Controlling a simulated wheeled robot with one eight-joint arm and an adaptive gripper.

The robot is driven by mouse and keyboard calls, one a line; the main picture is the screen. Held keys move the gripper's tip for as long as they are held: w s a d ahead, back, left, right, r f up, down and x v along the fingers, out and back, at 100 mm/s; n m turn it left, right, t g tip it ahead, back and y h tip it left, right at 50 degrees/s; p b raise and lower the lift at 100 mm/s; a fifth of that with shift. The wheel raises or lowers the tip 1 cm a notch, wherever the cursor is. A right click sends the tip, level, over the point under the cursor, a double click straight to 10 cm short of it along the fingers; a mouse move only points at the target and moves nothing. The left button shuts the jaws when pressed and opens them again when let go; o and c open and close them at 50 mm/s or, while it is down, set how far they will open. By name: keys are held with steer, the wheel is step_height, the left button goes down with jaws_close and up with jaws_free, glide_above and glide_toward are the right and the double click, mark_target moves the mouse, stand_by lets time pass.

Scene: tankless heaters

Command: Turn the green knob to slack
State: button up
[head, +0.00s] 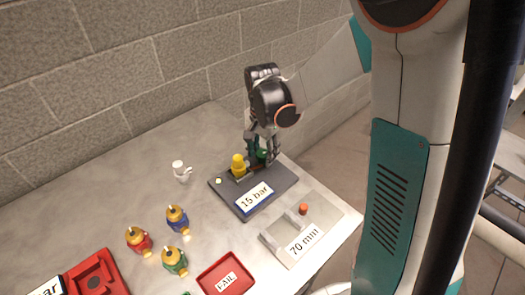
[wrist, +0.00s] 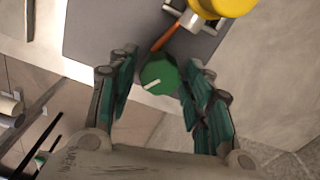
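The green knob (wrist: 159,75) shows in the wrist view as a round cap with a white line toward its lower-left edge. In the head view the green knob (head: 262,154) is partly hidden by my gripper (head: 262,145), on a dark grey plate (head: 283,183) marked "15 bar". In the wrist view my gripper (wrist: 158,70) is open, with one finger on each side of the knob. Gaps show between the fingers and the knob. I see no label reading "slack".
A yellow-topped fitting (head: 239,164) stands beside the knob, and an orange strip (wrist: 166,36) lies close by. A grey "70 mm" plate (head: 325,218), a red "FAIL" tray (head: 240,270) and several coloured fittings (head: 177,218) occupy the table. A wall stands behind.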

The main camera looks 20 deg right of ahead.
steer(key=c, duration=0.6)
steer(key=shift+o, duration=0.2)
steer(key=shift+n, duration=0.5)
steer(key=n, duration=0.4)
steer(key=shift+n, duration=0.3)
steer(key=n, duration=0.5)
steer(key=shift+n, duration=0.3)
steer(key=n, duration=1.2)
steer(key=shift+n, duration=0.3)
